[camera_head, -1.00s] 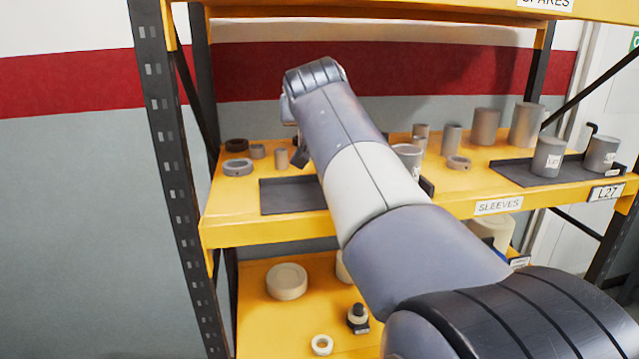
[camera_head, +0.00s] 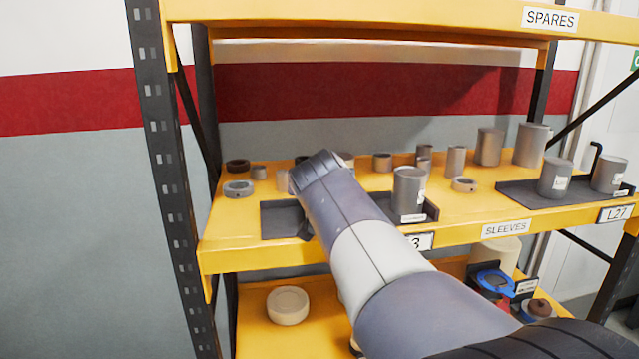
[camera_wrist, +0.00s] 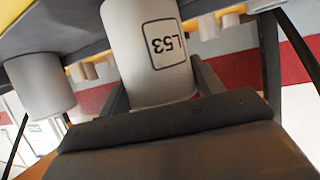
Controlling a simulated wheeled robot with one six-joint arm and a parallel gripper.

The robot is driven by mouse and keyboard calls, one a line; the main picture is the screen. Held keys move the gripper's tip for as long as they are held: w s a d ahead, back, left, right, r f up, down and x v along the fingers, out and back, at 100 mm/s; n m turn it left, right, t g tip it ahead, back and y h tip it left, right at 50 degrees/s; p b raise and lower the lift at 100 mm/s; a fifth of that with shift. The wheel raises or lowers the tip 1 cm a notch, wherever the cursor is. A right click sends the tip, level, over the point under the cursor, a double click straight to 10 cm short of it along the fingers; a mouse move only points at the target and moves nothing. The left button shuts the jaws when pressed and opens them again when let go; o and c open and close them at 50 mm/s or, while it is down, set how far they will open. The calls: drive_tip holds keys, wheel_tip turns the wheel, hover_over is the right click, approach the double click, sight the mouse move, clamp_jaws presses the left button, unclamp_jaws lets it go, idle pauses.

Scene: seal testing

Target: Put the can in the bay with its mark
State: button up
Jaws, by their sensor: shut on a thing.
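A grey can (camera_wrist: 140,40) marked "L53", upside down in the wrist view, is between the fingers of my gripper (camera_wrist: 160,82), which is shut on it. My arm hides the held can in the head view. A dark tray (camera_head: 280,222) on the middle shelf lies under and beside my arm's end. Its front plate (camera_head: 421,241) shows only a "3", the rest hidden by my arm. A grey labelled can (camera_head: 408,190) stands at that tray's right end. A second dark tray (camera_head: 520,198) behind the plate "L27" (camera_head: 614,213) bears two grey cans.
Several sleeves and rings, such as a grey ring (camera_head: 238,189) and tall cylinders (camera_head: 530,145), stand behind the trays. The upper shelf (camera_head: 400,22) overhangs, and a dark upright (camera_head: 165,150) stands at left. The lower shelf holds a cream round piece (camera_head: 288,306).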

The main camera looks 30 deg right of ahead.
drive_tip(key=shift+f, duration=0.15)
drive_tip(key=o, duration=1.2)
drive_tip(key=shift+s+r, duration=0.1)
drive_tip(key=shift+r, duration=0.15)
drive_tip(key=b+v, duration=0.2)
drive_tip(key=v, duration=0.9)
drive_tip(key=shift+s+a+b, duration=0.3)
drive_tip(key=shift+a, duration=0.05)
drive_tip(key=shift+o, duration=0.3)
